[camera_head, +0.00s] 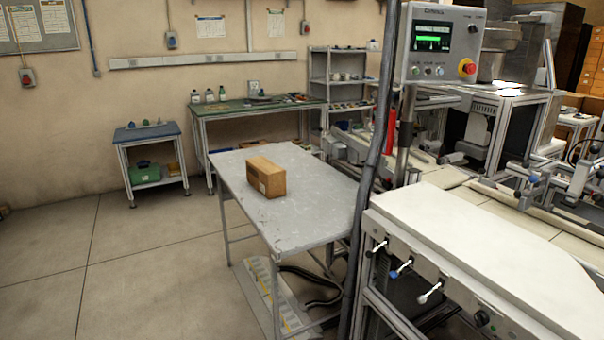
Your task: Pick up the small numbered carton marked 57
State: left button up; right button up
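A small brown carton (266,177) sits upright on the grey metal table (308,207) in the middle of the view. There are small dark marks on its left side face, but they are too small to read, so I cannot tell whether they say 57. No other carton stands on that table. Neither of my grippers is in view.
A white-topped machine bench (480,250) with levers stands at the right front, and a dark upright pole (370,170) rises beside the table. A control panel (440,45) hangs above. A blue-topped cart (148,133) and a green workbench (250,106) stand behind. Floor at left is clear.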

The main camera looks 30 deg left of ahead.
aim_at(269, 179)
jog(key=i+j, duration=0.1)
jog(key=j, duration=0.3)
jog(key=i+j, duration=0.15)
jog(key=j, duration=0.25)
jog(key=i+j, duration=0.1)
jog(key=j, duration=0.35)
jog(key=i+j, duration=0.1)
jog(key=j, duration=0.3)
